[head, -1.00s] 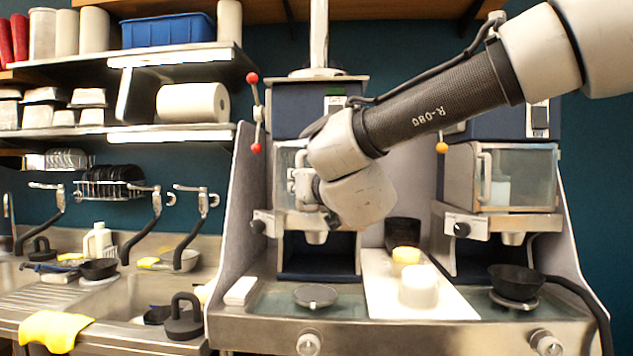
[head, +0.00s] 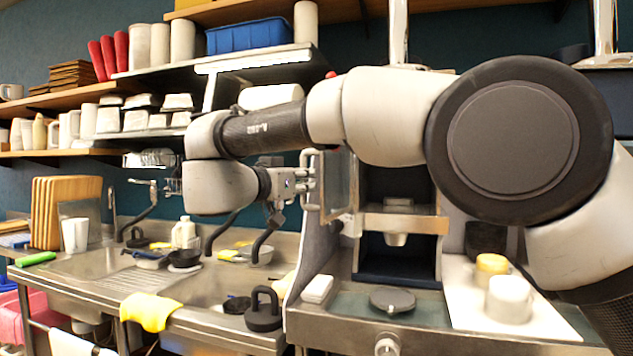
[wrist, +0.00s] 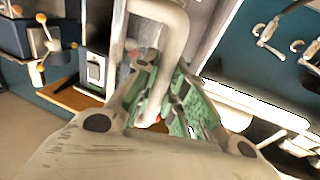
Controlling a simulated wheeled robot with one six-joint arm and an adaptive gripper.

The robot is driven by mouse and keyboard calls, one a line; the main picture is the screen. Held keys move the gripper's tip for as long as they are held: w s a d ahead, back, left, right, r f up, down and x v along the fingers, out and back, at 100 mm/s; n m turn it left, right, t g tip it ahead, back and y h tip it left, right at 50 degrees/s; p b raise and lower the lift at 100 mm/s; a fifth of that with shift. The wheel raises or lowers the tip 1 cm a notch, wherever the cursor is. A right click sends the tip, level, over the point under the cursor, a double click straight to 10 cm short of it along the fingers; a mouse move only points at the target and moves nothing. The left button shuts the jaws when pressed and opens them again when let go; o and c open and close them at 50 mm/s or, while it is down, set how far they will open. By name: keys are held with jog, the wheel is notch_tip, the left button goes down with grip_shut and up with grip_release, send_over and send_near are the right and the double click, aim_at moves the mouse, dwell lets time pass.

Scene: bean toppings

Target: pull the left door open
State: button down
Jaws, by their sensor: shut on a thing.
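The left door (head: 340,185) is a glass panel with a pale frame on the left machine. It stands swung out to the left, seen nearly edge-on. Its white bar handle (head: 309,160) is on the side facing my gripper. My gripper (head: 301,184) is shut on this handle. In the wrist view the handle (wrist: 172,40) runs between the green-padded fingers of my gripper (wrist: 165,85). The machine's dark opening (head: 395,175) is uncovered in the head view. My arm hides the top of the machine.
Below the opening are a spout (head: 397,238) and a round dark plate (head: 392,300). A white board (head: 465,305) with a yellow and a white cup stands to the right. A sink counter (head: 120,280) with taps lies left. Shelves hang above it.

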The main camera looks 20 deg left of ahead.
jog(key=shift+w+a+r+m+g+h, duration=0.15)
jog(key=shift+w+a+m+h, duration=0.1)
jog(key=shift+a+h, duration=0.2)
jog(key=shift+w+a+f+m+g+h, duration=0.15)
jog(key=shift+a+m+h, duration=0.1)
jog(key=shift+a+h, duration=0.15)
jog(key=shift+r, duration=0.1)
jog(key=c, duration=1.5)
grip_release()
jog(key=shift+o, duration=0.2)
jog(key=v, duration=1.2)
